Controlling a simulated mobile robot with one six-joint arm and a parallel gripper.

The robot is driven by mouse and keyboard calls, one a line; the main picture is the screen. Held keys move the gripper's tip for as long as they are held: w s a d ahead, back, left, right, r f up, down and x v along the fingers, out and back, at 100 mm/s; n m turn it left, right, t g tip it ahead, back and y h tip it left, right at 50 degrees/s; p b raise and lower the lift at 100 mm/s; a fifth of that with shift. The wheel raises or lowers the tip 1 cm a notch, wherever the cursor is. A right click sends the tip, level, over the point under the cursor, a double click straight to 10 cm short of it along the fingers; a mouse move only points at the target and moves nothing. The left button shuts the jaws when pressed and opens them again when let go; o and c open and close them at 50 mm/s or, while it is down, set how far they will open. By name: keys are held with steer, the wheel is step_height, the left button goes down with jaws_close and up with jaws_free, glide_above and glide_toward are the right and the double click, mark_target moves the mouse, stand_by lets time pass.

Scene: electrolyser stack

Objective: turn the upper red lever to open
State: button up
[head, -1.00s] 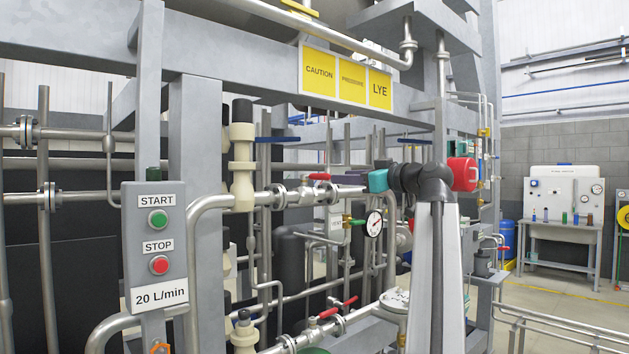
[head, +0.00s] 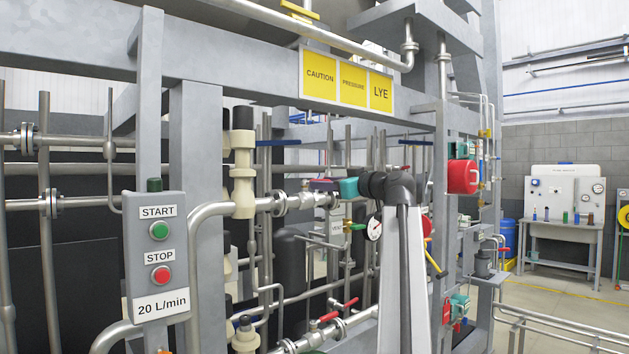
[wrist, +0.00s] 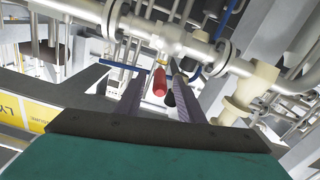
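The upper red lever (wrist: 160,82) shows in the wrist view in front of the steel pipe and valve. It lies between the two fingers of my gripper (wrist: 153,70), with gaps on both sides. The fingers are apart and look open; contact with the lever does not show. In the head view my gripper (head: 322,185) is at the upper pipe's valve (head: 322,200), and its body and fingers hide most of the upper lever.
A lower red lever (head: 351,302) sits on the pipe below. A pressure gauge (head: 375,228) is close to the right of the valve. The START/STOP box (head: 158,255) is at the left. Frame posts and pipes crowd the area; open floor (head: 545,305) lies at the right.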

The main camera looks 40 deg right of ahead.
steer(key=shift+w+d+p, duration=0.15)
steer(key=shift+w+p, duration=0.4)
steer(key=shift+w, duration=1.7)
jaws_close()
steer(key=shift+f, duration=0.15)
